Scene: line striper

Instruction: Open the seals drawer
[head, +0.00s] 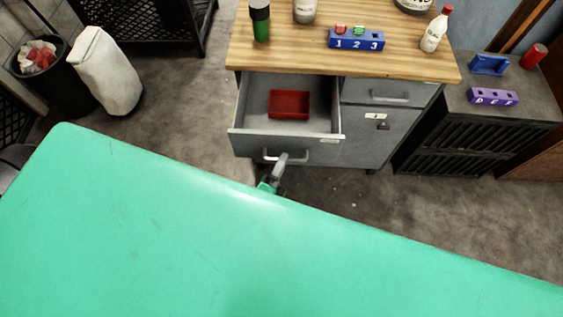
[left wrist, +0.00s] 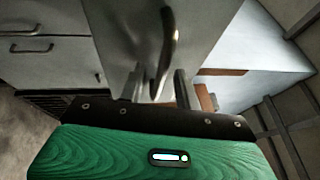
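A grey drawer (head: 248,136) under the wooden worktop stands pulled out, with a red tray (head: 289,104) inside it. Its small white label is too small to read, so I cannot confirm it is the seals drawer. A curved metal handle (head: 296,155) is on its front; the handle also shows in the left wrist view (left wrist: 170,40). My left gripper (head: 282,160) is at this handle. In the left wrist view its two fingers (left wrist: 160,86) stand apart with the lower end of the handle between them; no firm grip shows. My right gripper is not in view.
A closed drawer (head: 385,92) and a cabinet door (head: 375,138) are to the right. The worktop (head: 300,55) holds bottles and a blue numbered block (head: 356,40). A dark side unit (head: 465,130) stands at right, bins at left. Floor left of the drawer is clear.

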